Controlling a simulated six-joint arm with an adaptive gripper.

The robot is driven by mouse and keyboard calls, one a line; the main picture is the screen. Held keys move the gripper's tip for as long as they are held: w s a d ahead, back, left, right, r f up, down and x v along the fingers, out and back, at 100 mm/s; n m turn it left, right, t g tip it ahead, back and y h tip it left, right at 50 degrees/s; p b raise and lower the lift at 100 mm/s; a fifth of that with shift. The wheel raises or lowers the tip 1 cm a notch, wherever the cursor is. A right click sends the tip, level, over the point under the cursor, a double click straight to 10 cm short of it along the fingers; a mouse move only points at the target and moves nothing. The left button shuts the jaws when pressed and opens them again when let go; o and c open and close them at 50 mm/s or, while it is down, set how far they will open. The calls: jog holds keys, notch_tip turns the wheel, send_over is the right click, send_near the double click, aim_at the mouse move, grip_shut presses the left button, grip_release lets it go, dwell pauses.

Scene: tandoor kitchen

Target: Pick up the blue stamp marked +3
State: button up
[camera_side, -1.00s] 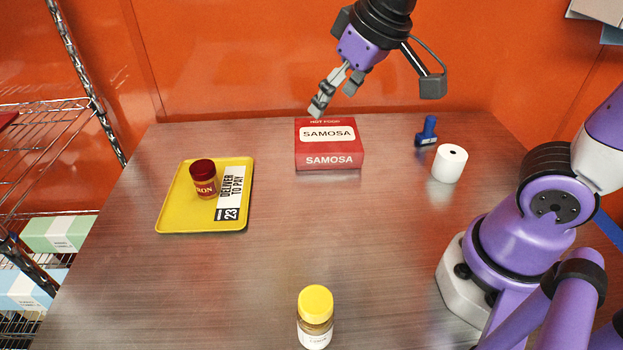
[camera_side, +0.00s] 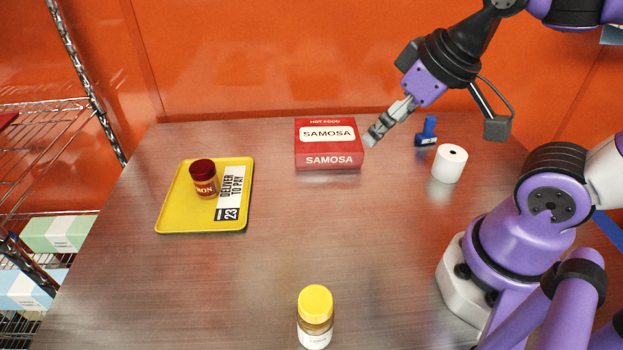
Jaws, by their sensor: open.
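The blue stamp (camera_side: 427,132) stands upright at the back right of the table, its handle up. Its +3 mark cannot be read from here. My gripper (camera_side: 371,141) is open and empty, tilted down to the left. Its fingertips are just right of the samosa box in the picture and left of the stamp, apart from the stamp. How high the fingers are above the table is hard to tell.
A red samosa box (camera_side: 329,146) sits at the back middle. A white paper roll (camera_side: 449,164) stands in front of the stamp. A yellow tray (camera_side: 174,213) with a red-lidded jar (camera_side: 204,178) lies left. A yellow-lidded jar (camera_side: 315,317) stands at the front. The table's middle is clear.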

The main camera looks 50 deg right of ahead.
dwell(0.4)
jog(key=c, duration=0.3)
jog(key=m+g, duration=0.5)
send_over(431, 117)
notch_tip(431, 117, down, 4)
jog(key=r, duration=0.1)
jog(key=shift+g, duration=0.3)
jog(key=f, duration=0.6)
jog(key=shift+s+d, duration=0.1)
jog(key=shift+d, duration=0.2)
jog(key=shift+a+f, duration=0.15)
jog(key=shift+f, duration=1.2)
jog(key=shift+a+f, duration=0.15)
jog(key=shift+f, duration=1.2)
